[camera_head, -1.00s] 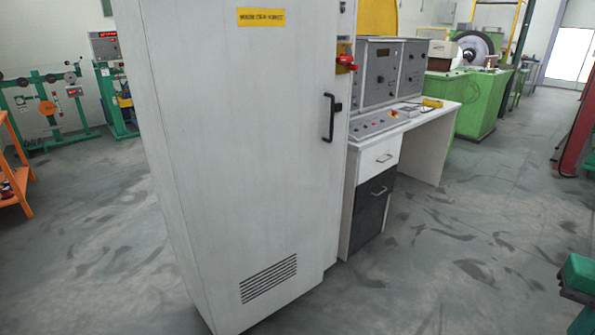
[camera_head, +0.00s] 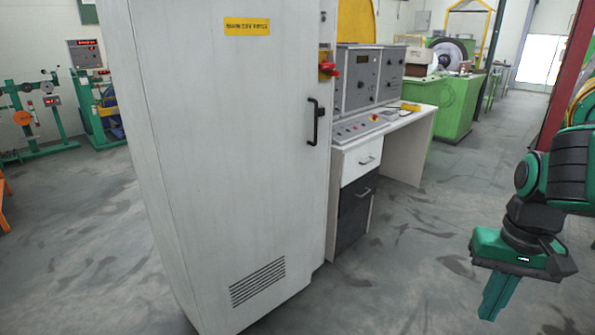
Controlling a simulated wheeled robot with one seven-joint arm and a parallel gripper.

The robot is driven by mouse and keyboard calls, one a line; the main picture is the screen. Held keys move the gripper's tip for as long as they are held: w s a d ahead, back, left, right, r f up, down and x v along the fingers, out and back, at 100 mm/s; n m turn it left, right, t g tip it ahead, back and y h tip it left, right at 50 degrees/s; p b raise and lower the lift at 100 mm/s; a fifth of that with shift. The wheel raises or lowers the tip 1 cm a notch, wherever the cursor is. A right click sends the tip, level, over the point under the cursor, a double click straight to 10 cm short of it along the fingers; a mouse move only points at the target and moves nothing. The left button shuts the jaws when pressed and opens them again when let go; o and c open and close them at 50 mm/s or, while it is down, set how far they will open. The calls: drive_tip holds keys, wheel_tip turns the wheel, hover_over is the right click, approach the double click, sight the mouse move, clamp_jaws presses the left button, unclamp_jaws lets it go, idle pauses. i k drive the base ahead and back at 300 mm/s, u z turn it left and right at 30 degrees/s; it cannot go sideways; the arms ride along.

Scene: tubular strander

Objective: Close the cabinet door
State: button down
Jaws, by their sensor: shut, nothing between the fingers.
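The tall light-grey cabinet stands left of centre. Its door (camera_head: 235,160) fills much of the view, with a yellow label at the top and a vent grille at the bottom. A black handle (camera_head: 315,122) is on the door's right edge. The door looks flush or nearly flush with the frame; I cannot tell whether a small gap remains. My gripper (camera_head: 490,312) is at the lower right, pointing down, shut and empty. It is well apart from the door and handle.
A red switch (camera_head: 329,70) sits beside the handle on the cabinet frame. A desk (camera_head: 405,125) with a control panel and drawers adjoins on the right. A green machine (camera_head: 455,105) stands behind. Grey floor (camera_head: 420,270) is open between desk and gripper.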

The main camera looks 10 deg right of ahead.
sight(231, 87)
drive_tip(key=i, duration=1)
drive_tip(key=z, duration=0.05)
